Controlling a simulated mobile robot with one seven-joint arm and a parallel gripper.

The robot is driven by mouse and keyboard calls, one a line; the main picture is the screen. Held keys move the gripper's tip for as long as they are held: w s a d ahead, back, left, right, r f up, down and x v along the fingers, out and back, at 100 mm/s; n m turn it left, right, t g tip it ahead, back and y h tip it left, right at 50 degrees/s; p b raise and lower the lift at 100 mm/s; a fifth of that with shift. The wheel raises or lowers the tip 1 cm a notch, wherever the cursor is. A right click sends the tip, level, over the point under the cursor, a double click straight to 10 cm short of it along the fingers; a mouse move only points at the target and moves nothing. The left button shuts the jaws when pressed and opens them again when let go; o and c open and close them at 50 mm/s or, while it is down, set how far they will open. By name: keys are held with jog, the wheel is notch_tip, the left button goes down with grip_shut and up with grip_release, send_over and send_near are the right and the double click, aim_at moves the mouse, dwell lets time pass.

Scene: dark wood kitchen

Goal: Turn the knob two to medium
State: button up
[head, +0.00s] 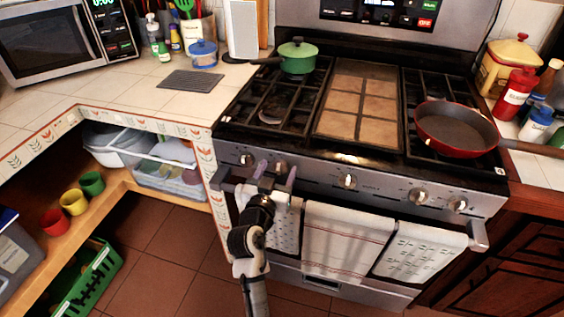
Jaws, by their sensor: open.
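The stove front (375,187) carries a row of several round silver knobs. The second knob from the left (280,164) shows between the tips of my gripper (276,172). My gripper is open and empty, its two fingers pointing up toward the panel on either side of that knob in the picture. I cannot tell whether a finger touches the knob. The leftmost knob (246,159) is just left of my gripper, and the middle knob (348,181) is farther right. The knob's marking is too small to read.
The oven handle (478,236) with hanging towels (345,236) runs below the knobs, close to my gripper. A green pot (298,60) and a red pan (452,130) stand on the stove top. The tiled counter and shelf are at left.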

jog(key=shift+w, duration=0.3)
jog(key=c, duration=0.9)
jog(key=shift+c, duration=0.2)
